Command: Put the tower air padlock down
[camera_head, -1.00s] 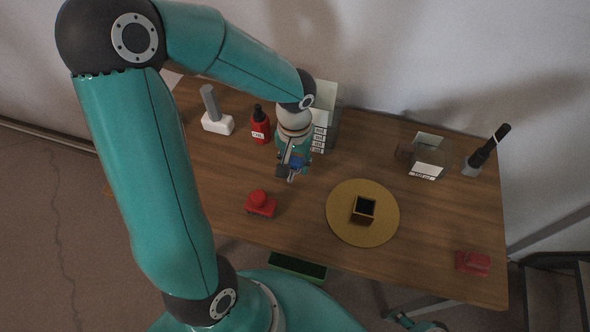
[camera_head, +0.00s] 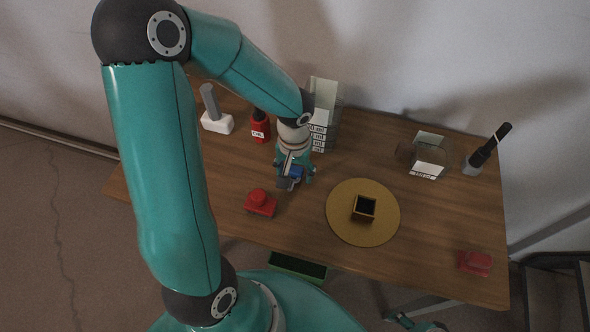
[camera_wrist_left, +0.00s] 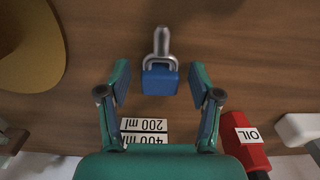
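The blue padlock (camera_head: 297,172) is at the wooden table top, left of the round yellow mat. In the left wrist view the padlock (camera_wrist_left: 160,79) shows a blue body and a metal shackle, with a grey metal peg-like piece beyond it. My left gripper (camera_head: 294,179) is over it. In the left wrist view the left gripper (camera_wrist_left: 159,82) is spread, one finger on each side of the padlock, with clear gaps between. A teal part at the bottom right, probably my right gripper (camera_head: 408,322), is low beside the table; its fingers are not clear.
A red oil bottle (camera_head: 260,128) and a container with volume labels (camera_head: 322,112) stand behind the gripper. A red button-like object (camera_head: 260,203) is in front. The yellow mat (camera_head: 345,225) bears a small dark box (camera_head: 364,208). A clear box (camera_head: 428,157) stands back right.

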